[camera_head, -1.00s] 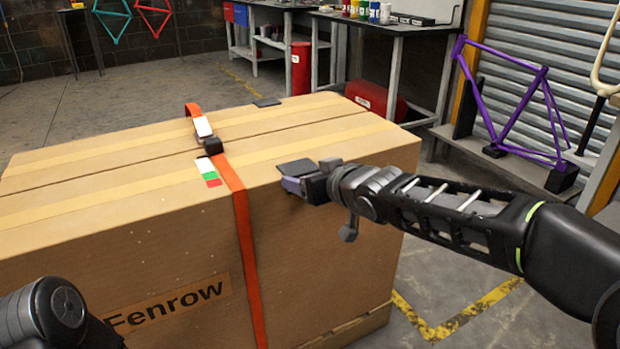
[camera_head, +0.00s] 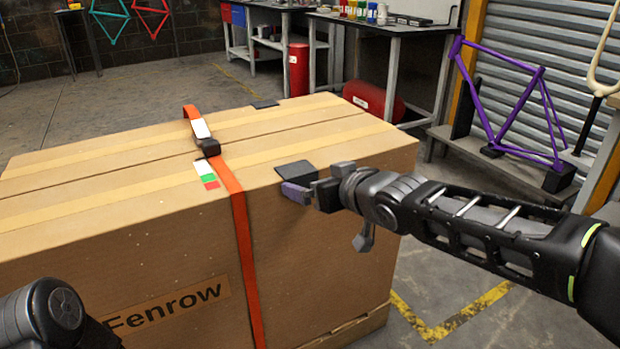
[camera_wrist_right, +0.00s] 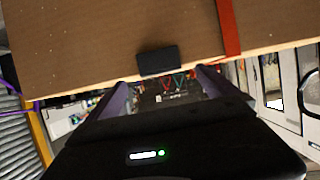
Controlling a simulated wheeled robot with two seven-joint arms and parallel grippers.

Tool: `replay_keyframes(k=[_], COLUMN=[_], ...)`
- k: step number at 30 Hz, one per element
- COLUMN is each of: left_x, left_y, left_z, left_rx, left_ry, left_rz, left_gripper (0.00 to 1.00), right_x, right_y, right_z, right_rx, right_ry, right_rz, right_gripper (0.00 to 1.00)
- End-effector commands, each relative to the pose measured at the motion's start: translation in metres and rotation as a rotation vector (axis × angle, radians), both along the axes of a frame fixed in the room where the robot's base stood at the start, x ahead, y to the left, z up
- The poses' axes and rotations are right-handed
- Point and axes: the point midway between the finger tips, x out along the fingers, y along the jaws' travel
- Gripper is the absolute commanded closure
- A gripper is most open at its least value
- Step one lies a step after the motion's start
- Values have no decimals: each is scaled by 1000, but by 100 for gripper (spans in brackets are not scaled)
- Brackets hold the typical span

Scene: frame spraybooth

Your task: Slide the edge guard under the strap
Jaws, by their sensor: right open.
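The edge guard (camera_head: 296,170) is a small dark plate on the near top edge of the carton (camera_head: 90,240), right of the orange strap (camera_head: 243,250) and apart from it. In the right wrist view the guard (camera_wrist_right: 157,61) sits at the carton edge, ahead of the fingers, with the strap (camera_wrist_right: 229,25) to its right. The strap crosses the top and runs down the front face. My right gripper (camera_head: 303,191), with purple fingertips, is open and empty, just outside the edge by the guard; the fingers also show in the wrist view (camera_wrist_right: 162,84). My left gripper is out of view.
A black buckle (camera_head: 208,147) sits on the strap on the carton top, beside a white, green and red label (camera_head: 206,172). A purple frame (camera_head: 510,110) stands at the right. Floor right of the carton is clear.

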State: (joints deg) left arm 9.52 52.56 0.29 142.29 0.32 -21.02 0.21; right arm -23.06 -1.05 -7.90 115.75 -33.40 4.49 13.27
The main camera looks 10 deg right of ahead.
Motion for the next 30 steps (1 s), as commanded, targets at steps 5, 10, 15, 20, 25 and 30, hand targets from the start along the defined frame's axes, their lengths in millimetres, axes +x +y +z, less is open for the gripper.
replay_keyframes(k=[5, 10, 15, 20, 25, 30], left_x=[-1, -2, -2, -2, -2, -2], left_y=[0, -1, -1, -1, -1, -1], left_z=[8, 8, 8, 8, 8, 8], left_rx=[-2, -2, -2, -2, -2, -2], left_ry=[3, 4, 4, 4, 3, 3], left_rz=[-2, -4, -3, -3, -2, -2], left_gripper=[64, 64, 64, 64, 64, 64], right_x=[-21, -26, -26, -24, -28, -35], right_y=[-8, -10, -10, -8, 22, 39], right_z=[11, 11, 11, 16, -21, -132], right_rx=[0, -1, -1, 2, 69, 102], right_ry=[-2, 0, 0, -25, 5, 181], right_rz=[0, 0, 0, 9, 43, 25], right_gripper=[2, 2, 2, 2, 2, 2])
